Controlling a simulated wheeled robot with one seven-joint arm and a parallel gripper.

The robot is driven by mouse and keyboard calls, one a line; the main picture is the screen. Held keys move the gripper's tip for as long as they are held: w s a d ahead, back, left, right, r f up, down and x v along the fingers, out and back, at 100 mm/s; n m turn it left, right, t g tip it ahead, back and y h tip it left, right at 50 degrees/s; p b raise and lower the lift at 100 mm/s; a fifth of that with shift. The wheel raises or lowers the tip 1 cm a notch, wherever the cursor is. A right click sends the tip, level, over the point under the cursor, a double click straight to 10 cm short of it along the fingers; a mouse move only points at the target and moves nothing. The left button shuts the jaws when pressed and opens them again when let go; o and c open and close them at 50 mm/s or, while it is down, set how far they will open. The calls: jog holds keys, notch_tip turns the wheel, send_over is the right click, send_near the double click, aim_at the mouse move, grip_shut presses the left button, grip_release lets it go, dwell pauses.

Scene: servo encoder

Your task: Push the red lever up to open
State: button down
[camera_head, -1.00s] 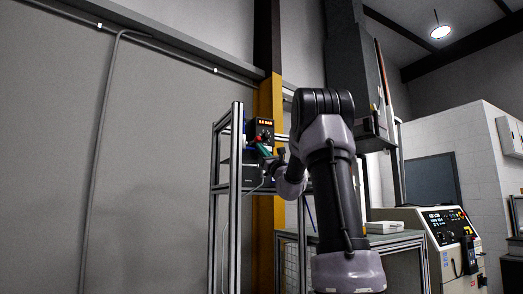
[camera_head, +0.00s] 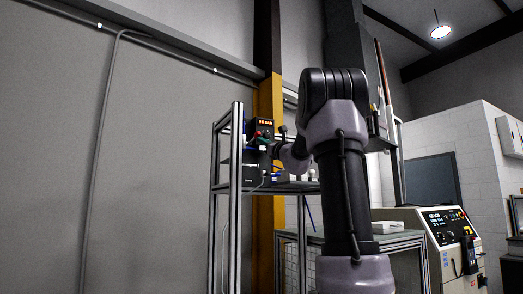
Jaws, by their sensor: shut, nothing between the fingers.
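A dark control box (camera_head: 262,125) with a lit orange display is fixed high on the metal frame, left of my arm. A small red part (camera_head: 258,134), which looks like the lever, shows on its front. A small green part sits just right of it. My gripper (camera_head: 271,148) is a small dark shape at the box's lower front, close to the red part. Its fingers look closed and empty. I cannot tell whether they touch the lever, and the lever's exact angle is too small to read.
The metal frame (camera_head: 236,180) has a shelf with a dark device (camera_head: 250,171), cables and small white items. A bench (camera_head: 400,238) and a control console (camera_head: 445,235) stand to the right. A plain grey wall (camera_head: 160,150) fills the left.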

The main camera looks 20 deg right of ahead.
jog(key=shift+w+a+r+m+g+h, duration=0.15)
jog(key=shift+w+r+g+h, duration=0.15)
jog(key=shift+r+g, duration=0.75)
jog(key=shift+w+d+r+m+g+h, duration=0.15)
jog(key=shift+w+r+g, duration=0.4)
jog(key=shift+r, duration=0.95)
jog(key=shift+w+a+r+m+g+h, duration=0.1)
jog(key=shift+w+r+m+g+h, duration=0.15)
jog(key=shift+r+g, duration=0.9)
jog(key=shift+w+r, duration=1.4)
jog(key=shift+r, duration=0.1)
